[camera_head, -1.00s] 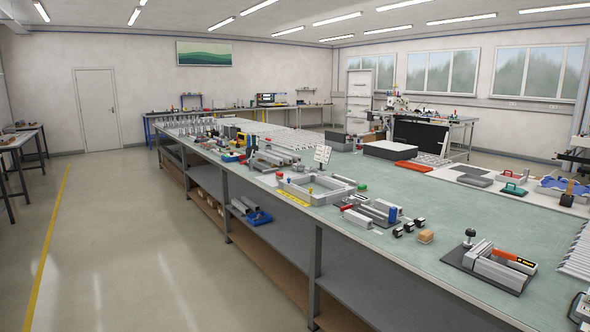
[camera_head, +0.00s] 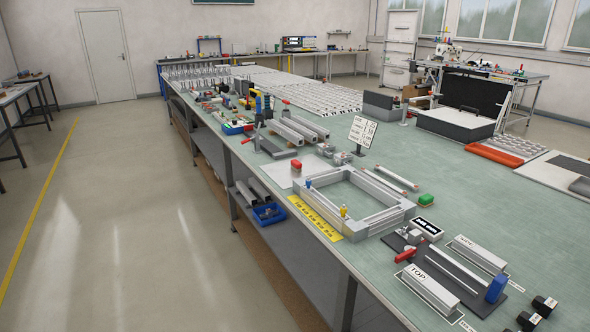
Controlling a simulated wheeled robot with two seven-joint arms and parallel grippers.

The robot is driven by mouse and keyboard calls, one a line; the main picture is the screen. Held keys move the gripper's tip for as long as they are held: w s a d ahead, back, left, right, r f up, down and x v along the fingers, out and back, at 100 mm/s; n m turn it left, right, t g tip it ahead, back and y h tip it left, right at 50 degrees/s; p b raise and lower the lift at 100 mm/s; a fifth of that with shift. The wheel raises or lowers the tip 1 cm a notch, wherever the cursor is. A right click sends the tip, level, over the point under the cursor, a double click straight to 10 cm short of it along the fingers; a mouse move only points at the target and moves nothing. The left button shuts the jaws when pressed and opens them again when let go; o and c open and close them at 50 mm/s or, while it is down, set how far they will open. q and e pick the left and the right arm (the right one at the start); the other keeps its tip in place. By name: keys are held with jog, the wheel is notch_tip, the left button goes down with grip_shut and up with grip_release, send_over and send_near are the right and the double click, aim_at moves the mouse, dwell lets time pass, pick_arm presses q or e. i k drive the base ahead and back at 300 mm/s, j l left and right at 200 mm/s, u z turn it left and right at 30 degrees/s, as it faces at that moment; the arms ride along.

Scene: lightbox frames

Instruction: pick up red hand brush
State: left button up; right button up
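A similar small green one (camera_head: 425,199) lies to the right of the frame. Neither of my grippers is in view.
A yellow strip (camera_head: 316,219) lies along the bench's front edge. A sign (camera_head: 362,131) stands behind the frame. A TOP-labelled profile fixture (camera_head: 430,293) sits at the near right. Floor at left is clear.

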aim_at(296, 166)
jog(key=i+z, duration=0.1)
jog(key=z, duration=0.3)
jog(key=i+j+z, duration=0.1)
jog(key=z, duration=0.35)
jog(key=j+z, duration=0.1)
jog(key=z, duration=0.3)
jog(key=i+j+z, duration=0.3)
jog(key=j, duration=0.25)
jog(key=j+z, duration=0.3)
jog(key=j, duration=0.2)
jog(key=i+j+z, duration=0.25)
jog(key=j, duration=0.4)
jog(key=k+j+z, duration=0.1)
jog(key=j+z, duration=0.2)
jog(key=j, duration=2.55)
jog(key=z, duration=0.05)
